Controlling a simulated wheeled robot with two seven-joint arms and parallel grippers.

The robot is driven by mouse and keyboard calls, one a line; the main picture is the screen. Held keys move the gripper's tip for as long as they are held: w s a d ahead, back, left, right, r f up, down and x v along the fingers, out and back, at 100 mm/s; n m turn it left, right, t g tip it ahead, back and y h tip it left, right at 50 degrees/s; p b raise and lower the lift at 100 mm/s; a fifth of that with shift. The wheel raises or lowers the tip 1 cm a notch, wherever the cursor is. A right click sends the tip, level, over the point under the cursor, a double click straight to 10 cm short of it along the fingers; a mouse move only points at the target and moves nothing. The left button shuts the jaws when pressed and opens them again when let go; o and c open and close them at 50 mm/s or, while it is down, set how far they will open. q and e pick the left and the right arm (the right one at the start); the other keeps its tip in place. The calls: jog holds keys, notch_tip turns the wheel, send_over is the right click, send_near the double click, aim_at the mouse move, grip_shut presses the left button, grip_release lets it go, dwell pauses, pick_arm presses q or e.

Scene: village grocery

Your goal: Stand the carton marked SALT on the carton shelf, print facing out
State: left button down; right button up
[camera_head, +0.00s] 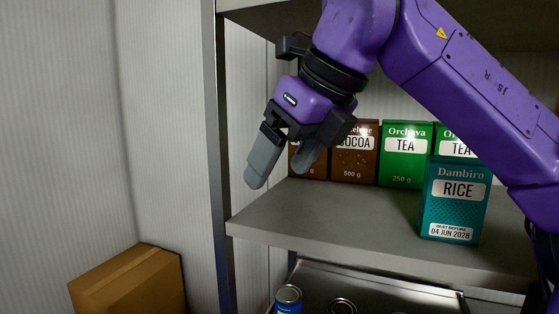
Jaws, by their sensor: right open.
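No carton marked SALT shows in the head view. The grey carton shelf (330,215) crosses the middle right. A teal carton marked RICE (455,203) stands upright at its front right, print facing out. My right gripper (279,177) hangs over the left end of the shelf, fingers apart and pointing down, with nothing seen between them. It partly hides the brown cartons behind it. My left gripper is not in view.
At the back of the shelf stand a brown COCOA carton (355,165), another brown carton (308,168) and green TEA cartons (404,155). The front left of the shelf is bare. A grey post (217,150) bounds it. Below are cans (288,298); a cardboard box (132,282) sits lower left.

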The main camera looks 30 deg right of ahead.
jog(key=p+v, duration=0.2)
jog(key=v, duration=0.8)
jog(key=shift+r, duration=0.25)
